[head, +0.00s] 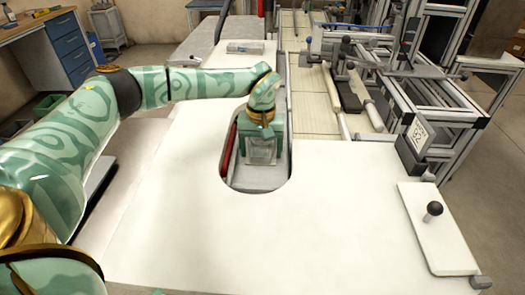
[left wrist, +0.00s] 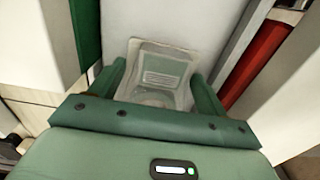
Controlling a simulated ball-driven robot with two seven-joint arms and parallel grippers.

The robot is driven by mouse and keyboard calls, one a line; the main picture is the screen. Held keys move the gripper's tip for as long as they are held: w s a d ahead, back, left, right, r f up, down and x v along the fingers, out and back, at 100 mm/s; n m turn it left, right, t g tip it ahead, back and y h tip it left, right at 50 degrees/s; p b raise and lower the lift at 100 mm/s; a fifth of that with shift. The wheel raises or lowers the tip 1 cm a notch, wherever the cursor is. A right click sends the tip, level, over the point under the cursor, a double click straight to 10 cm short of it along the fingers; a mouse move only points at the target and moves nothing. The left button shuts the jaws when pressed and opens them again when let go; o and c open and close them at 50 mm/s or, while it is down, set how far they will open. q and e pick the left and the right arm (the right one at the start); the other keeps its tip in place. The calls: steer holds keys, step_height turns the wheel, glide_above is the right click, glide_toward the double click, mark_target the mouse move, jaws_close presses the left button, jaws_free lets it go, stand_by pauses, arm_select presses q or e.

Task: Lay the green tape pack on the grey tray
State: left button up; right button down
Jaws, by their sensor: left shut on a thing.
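My left gripper (head: 262,146) points down over the rounded cutout in the white table. It is shut on a clear, pale greenish pack (head: 262,155), which I take to be the green tape pack. In the left wrist view the pack (left wrist: 165,72) sits between the two green fingers (left wrist: 160,88), with pale printed lines on its face. A grey surface (head: 258,182) lies under the gripper inside the cutout; it may be the grey tray. I cannot tell whether the pack touches it. My right gripper is not in view.
A red piece (head: 228,150) stands along the cutout's left side, close to the gripper. The white table (head: 200,235) is bare in front. A white plate with a black knob (head: 433,209) is at the right. A metal frame machine (head: 420,100) stands at the back right.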

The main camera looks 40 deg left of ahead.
arm_select(q)
steer(key=shift+r, duration=0.1)
steer(key=o, duration=1.1)
step_height(320, 180, up, 12)
steer(key=p, duration=0.4)
